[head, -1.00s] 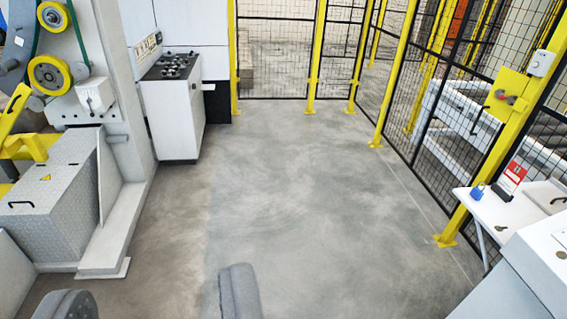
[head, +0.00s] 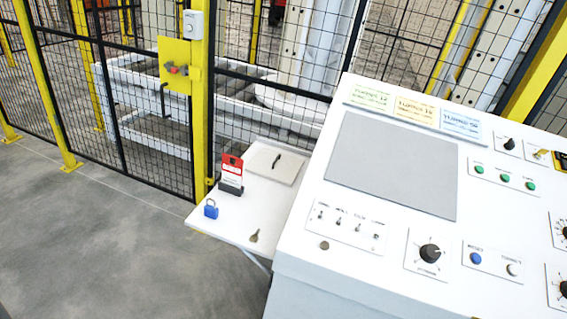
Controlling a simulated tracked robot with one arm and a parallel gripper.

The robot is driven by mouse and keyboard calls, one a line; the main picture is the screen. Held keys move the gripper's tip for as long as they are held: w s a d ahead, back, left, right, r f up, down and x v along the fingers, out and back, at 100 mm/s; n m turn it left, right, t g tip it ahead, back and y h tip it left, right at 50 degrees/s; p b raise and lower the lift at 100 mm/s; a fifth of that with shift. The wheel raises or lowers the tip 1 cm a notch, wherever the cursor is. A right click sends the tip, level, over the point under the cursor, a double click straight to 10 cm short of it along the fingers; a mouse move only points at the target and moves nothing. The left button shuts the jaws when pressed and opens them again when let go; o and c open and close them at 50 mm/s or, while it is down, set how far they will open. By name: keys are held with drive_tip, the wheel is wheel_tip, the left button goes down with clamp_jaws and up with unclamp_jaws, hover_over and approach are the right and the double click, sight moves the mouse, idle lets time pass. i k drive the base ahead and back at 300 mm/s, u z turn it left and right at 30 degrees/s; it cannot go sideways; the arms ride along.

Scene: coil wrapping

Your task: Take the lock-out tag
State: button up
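The lock-out tag (head: 232,169) is a small red and white card. It stands upright in a dark holder (head: 230,189) on a white side shelf (head: 250,222), left of the control desk. A blue padlock (head: 211,209) lies on the shelf's left corner, in front of the tag. A small key (head: 254,236) lies nearer the shelf's front edge. My gripper does not show in the current view.
The white control desk (head: 400,225) with knobs and buttons fills the right side. A clipboard-like plate (head: 275,163) lies on the shelf behind the tag. A yellow-posted mesh fence (head: 200,110) with a yellow latch plate (head: 175,66) stands behind. Floor at left is clear.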

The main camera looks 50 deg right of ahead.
sight(232, 175)
drive_tip(key=z, duration=0.6)
drive_tip(key=i, duration=1)
drive_tip(key=z, duration=0.7)
drive_tip(key=k, duration=0.65)
drive_tip(key=z, duration=0.2)
drive_tip(key=i, duration=0.75)
drive_tip(key=u, duration=0.15)
